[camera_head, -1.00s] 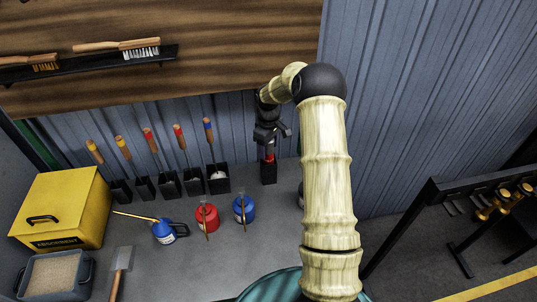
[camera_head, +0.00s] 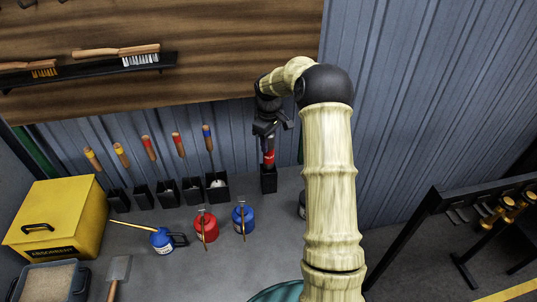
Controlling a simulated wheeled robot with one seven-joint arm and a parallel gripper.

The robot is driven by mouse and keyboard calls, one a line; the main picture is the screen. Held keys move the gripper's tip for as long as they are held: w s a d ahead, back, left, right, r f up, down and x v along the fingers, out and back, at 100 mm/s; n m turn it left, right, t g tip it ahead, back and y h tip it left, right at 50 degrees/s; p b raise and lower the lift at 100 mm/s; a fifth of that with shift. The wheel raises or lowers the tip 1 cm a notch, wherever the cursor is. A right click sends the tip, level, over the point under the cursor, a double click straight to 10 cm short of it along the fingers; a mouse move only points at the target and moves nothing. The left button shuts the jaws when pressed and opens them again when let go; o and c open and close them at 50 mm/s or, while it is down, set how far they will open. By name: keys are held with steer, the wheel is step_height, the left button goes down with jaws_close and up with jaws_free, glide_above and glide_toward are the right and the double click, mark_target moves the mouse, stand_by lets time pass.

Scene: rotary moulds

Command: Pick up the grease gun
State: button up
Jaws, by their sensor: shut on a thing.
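The grease gun (camera_head: 268,158), dark with a red band, stands upright in a black square holder (camera_head: 268,180) at the back of the grey bench. Its lower end is hidden inside the holder. My gripper (camera_head: 268,140) comes down from above and is shut on the gun's upper part. The fingers are small and dark in this view, so the exact grip is hard to make out.
Left of the holder stand several black holders (camera_head: 217,188) with coloured-handled tools. In front are a blue can (camera_head: 243,219), a red can (camera_head: 205,227) and a blue oil can (camera_head: 162,240). A yellow box (camera_head: 58,217) stands left; a wooden board (camera_head: 220,50) hangs behind.

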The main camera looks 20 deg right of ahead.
step_height(320, 180, up, 12)
steer(key=shift+r+b, duration=0.1)
steer(key=shift+b, duration=0.8)
